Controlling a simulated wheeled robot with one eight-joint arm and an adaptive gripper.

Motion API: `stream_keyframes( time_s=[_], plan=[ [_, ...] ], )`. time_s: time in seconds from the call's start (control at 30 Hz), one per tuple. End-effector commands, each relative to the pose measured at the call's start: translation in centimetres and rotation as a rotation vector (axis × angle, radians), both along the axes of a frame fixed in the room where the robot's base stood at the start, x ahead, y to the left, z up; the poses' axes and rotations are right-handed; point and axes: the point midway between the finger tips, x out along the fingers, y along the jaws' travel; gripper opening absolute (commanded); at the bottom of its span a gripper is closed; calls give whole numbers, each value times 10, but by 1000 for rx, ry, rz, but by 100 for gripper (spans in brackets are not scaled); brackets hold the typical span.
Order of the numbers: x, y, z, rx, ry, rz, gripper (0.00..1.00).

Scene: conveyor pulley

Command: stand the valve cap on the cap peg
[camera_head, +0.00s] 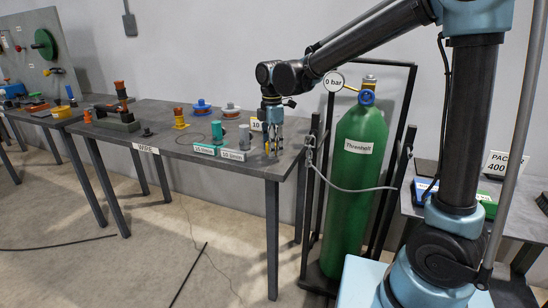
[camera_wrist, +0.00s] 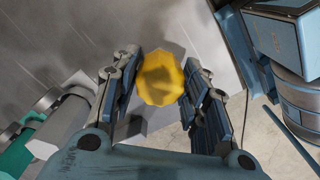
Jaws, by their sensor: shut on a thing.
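My gripper (camera_head: 272,148) points down over the right end of the long grey table (camera_head: 215,146). In the wrist view its two fingers (camera_wrist: 161,92) are closed around a yellow faceted piece (camera_wrist: 161,80), which looks like the valve cap. In the head view this piece is mostly hidden by the fingers. I cannot tell whether it touches the table. I cannot pick out the cap peg for certain; it may be hidden behind or below the gripper.
An orange and yellow part (camera_head: 180,119) and spools (camera_head: 202,107) are further left. A green gas bottle (camera_head: 356,185) in a black frame stands to the right.

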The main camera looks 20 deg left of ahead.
Motion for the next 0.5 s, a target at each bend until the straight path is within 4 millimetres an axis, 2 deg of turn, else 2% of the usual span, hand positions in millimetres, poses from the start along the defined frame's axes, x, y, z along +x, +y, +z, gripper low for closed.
stream_keyframes(
  time_s=[0.37, 0.4, 0.47, 0.5],
  plan=[
    [0, 0, -6, 0, 0, 0, 9],
    [0, 0, -6, 0, 0, 0, 50],
    [0, 0, -6, 0, 0, 0, 64],
    [0, 0, -6, 0, 0, 0, 64]
  ],
)
